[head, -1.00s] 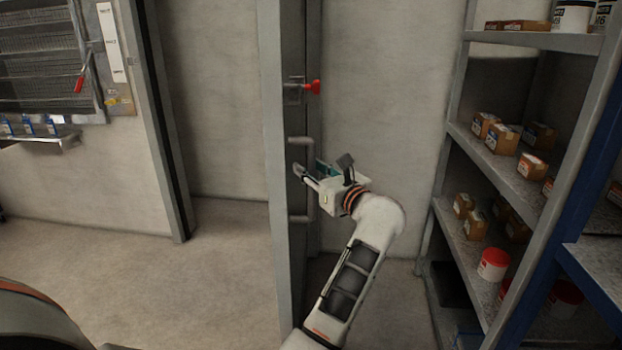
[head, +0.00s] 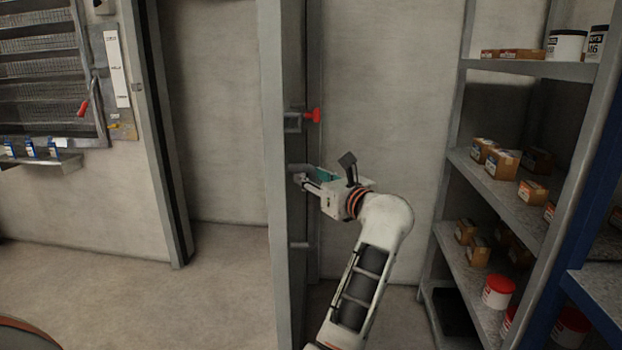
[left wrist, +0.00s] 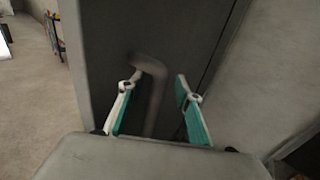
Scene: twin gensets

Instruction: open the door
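The grey door (head: 273,220) stands nearly edge-on in the middle of the head view. Its bar handle (head: 301,245) is on the face turned to the right, and a red knob (head: 314,115) on a latch is above it. My left gripper (head: 311,179) is at the upper part of the handle. In the left wrist view the handle (left wrist: 152,92) stands between the two spread fingers of my left gripper (left wrist: 158,100), with a gap on each side. The gripper hides part of the handle in the head view. My right gripper is not in view.
A metal shelf rack (head: 497,177) with boxes and tubs stands close on the right. A dark-edged frame post (head: 166,150) stands left of the door, with pale wall and clear floor (head: 225,270) between them. A wall panel (head: 117,75) is at far left.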

